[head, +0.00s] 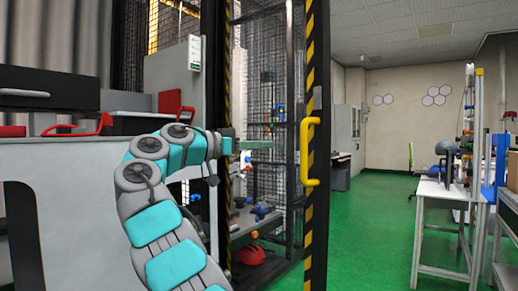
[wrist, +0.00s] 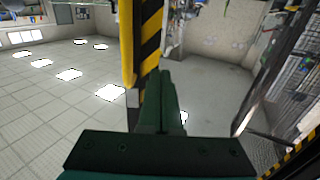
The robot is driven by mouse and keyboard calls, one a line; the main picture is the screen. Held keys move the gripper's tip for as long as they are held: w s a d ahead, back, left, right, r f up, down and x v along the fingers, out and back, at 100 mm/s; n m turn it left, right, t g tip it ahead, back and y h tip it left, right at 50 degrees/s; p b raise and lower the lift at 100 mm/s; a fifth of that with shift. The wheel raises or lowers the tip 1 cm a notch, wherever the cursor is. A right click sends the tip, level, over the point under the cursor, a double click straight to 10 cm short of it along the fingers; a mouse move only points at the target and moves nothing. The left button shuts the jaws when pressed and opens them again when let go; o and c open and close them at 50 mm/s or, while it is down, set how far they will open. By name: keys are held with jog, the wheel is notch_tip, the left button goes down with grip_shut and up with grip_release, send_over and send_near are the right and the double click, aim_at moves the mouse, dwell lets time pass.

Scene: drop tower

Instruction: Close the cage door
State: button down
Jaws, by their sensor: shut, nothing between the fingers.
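The cage door (head: 315,225) shows as an upright edge with yellow and black stripes in the head view, with a yellow handle (head: 304,150) on it. The door appears to stand open, with the cage interior visible to its left. My gripper (head: 268,145) is shut and empty, level with the handle and left of it. In the wrist view my dark green fingers (wrist: 160,72) point toward the striped door edge (wrist: 151,45), with the yellow handle (wrist: 127,50) just left of them. I cannot tell whether they touch the door.
A striped cage post (head: 224,255) stands close to my arm on the left. A red helmet (head: 250,254) lies low in the cage. A grey bench with red-handled items (head: 95,125) is at left. The green floor (head: 370,225) right of the door is clear up to a white table (head: 440,190).

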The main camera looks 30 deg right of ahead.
aim_at(295, 144)
jog(key=d, duration=1)
jog(key=shift+s, duration=0.3)
jog(key=shift+d, duration=0.15)
